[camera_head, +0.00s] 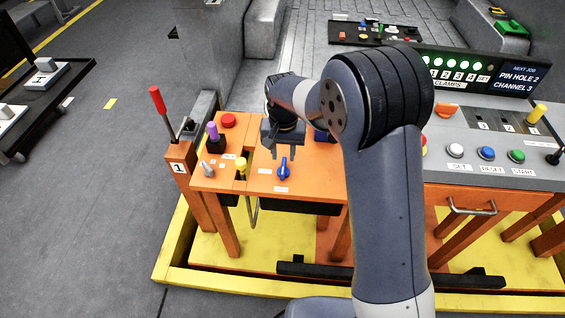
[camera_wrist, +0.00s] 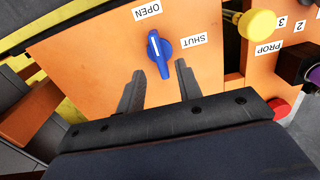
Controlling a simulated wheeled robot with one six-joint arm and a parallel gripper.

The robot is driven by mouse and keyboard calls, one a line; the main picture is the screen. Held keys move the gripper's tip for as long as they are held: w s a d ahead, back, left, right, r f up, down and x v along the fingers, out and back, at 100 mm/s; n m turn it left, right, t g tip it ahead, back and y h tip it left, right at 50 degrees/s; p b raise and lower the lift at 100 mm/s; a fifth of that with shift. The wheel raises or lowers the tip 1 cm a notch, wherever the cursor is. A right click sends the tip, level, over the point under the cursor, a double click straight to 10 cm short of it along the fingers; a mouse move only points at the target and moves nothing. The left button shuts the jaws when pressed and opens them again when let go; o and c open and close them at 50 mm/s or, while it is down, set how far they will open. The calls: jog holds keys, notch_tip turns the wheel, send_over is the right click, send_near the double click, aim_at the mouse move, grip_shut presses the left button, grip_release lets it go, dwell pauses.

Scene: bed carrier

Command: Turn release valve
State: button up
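The release valve is a small blue knob (camera_head: 283,169) with a white line, on the orange panel. In the wrist view the blue knob (camera_wrist: 158,48) has its long axis up the picture, its white-lined end towards the OPEN label (camera_wrist: 147,11). The SHUT label (camera_wrist: 187,42) lies to its right. My gripper (camera_head: 281,153) is just behind the knob in the head view, pointing down. In the wrist view my gripper (camera_wrist: 160,72) is open and empty, its fingertips either side of the knob's lower end. I see no contact; the height gap is unclear.
A yellow knob (camera_head: 241,165) stands in a slot left of the valve. A purple-topped handle (camera_head: 213,132), a red button (camera_head: 228,120) and a red-gripped lever (camera_head: 157,100) are farther left. A grey console (camera_head: 470,128) with buttons stands to the right.

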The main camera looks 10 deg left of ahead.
aim_at(283, 165)
notch_tip(283, 165, down, 5)
jog(key=shift+r, duration=0.1)
dwell(0.3)
grip_shut()
